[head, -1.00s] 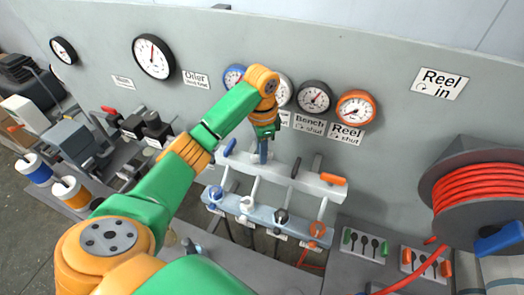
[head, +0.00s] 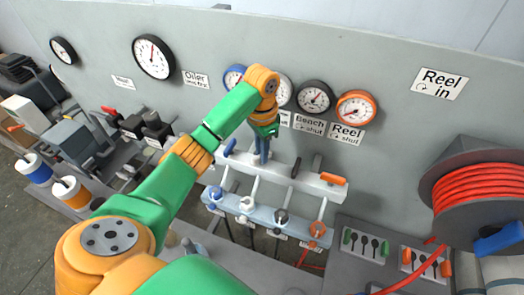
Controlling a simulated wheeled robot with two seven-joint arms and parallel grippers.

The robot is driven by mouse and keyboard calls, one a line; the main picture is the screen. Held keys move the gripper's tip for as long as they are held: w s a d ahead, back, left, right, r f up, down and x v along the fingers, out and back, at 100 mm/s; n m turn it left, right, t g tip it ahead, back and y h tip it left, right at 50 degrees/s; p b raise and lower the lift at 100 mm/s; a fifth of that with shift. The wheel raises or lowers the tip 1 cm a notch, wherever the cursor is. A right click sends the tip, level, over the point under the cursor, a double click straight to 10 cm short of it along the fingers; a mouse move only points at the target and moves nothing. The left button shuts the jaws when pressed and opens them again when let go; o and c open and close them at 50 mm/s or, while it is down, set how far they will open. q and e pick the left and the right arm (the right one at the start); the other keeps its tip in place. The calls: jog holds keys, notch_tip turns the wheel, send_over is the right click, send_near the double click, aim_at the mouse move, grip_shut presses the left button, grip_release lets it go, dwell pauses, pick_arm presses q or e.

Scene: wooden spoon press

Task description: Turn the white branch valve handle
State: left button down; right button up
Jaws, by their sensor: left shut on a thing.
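My left gripper (head: 263,150) reaches down to the white manifold bar (head: 275,175) and is shut at the second valve position from the left. That is the white branch's place in the row, between the blue handle (head: 230,147) and the black handle (head: 296,167). The white handle itself is hidden behind the fingers, so its angle cannot be seen. Below it, the white hose coupling (head: 246,203) shows on the pale blue lower rail. My right gripper is out of view.
An orange handle (head: 333,179) sits at the bar's right end. Gauges line the grey panel (head: 400,120) just behind, including an orange-rimmed gauge (head: 356,108). A red hose reel (head: 480,190) stands at the right. Machinery (head: 75,140) fills the left.

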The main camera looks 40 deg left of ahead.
pick_arm(q)
jog(key=c, duration=0.9)
grip_release()
jog(key=shift+o, duration=0.2)
notch_tip(320, 180, up, 7)
jog(key=shift+r, duration=0.1)
